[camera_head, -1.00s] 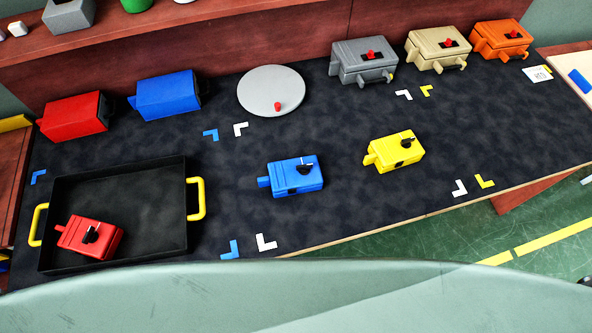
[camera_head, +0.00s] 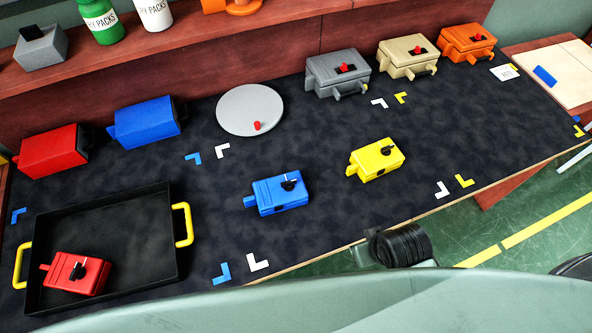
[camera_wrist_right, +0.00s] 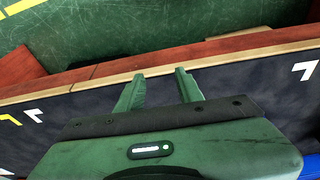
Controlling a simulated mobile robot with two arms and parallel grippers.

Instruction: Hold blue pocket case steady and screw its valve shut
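The blue pocket case (camera_head: 279,195) lies on the dark mat in the middle of the bench. Its black valve knob (camera_head: 290,184) with a white mark sits on the top face. In the head view part of my right arm (camera_head: 400,245) shows at the bench's front edge, but no fingers show there. In the right wrist view my right gripper (camera_wrist_right: 158,88) has two green fingers apart with nothing between them, over the bench's front edge. A strip of blue shows at that view's lower right corner; I cannot tell what it is. My left gripper is not in view.
A yellow case (camera_head: 377,160) lies right of the blue one. A black tray (camera_head: 150,215) with yellow handles holds a red case (camera_head: 75,273). A round grey plate (camera_head: 240,108) and several larger cases stand along the back. Mat around the blue case is clear.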

